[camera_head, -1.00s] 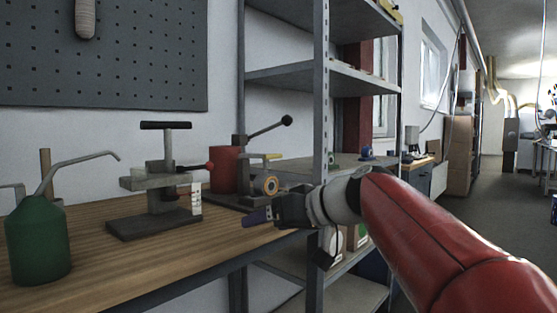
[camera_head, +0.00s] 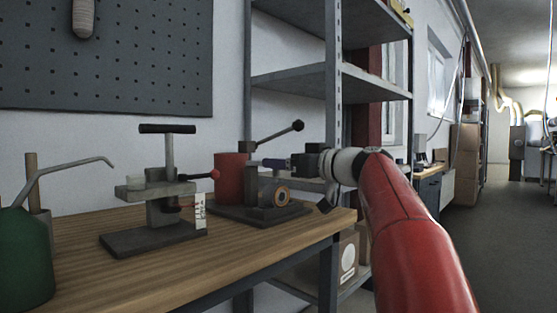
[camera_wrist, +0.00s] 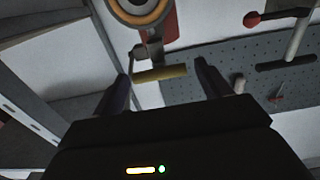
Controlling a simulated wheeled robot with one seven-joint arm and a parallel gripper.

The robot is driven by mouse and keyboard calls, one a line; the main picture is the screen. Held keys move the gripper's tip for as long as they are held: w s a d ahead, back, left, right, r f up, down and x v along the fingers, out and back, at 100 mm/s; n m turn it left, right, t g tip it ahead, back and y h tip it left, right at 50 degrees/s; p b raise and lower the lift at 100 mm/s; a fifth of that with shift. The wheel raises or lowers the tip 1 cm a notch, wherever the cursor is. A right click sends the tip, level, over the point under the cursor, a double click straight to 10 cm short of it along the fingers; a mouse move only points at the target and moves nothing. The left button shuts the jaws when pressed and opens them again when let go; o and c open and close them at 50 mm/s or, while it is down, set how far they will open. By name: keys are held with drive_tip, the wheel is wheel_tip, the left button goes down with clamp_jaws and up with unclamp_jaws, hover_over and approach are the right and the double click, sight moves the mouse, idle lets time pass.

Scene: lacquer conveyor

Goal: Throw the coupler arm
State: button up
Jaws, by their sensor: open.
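A bench device with a red drum (camera_head: 232,178) and an orange-ringed wheel (camera_head: 282,196) stands at the right end of the bench. Its grey lever (camera_head: 277,133) slants up to the right and ends in a black knob. I cannot tell for sure which lever is the coupler arm. My gripper (camera_head: 272,163) is open beside this device, below the black knob. In the wrist view a short yellow bar (camera_wrist: 160,73) lies across the gap between my open fingers (camera_wrist: 163,70), apparently beyond the tips. My gripper hides that bar in the head view.
A press with a black T-handle (camera_head: 167,129) and a red-knobbed lever stands left of the device. A green can (camera_head: 25,262) with a spout is at the far left. Metal shelving (camera_head: 337,85) rises behind my arm. The wooden bench top (camera_head: 165,268) is clear in front.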

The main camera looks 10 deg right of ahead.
drive_tip(key=shift+x, duration=1.5)
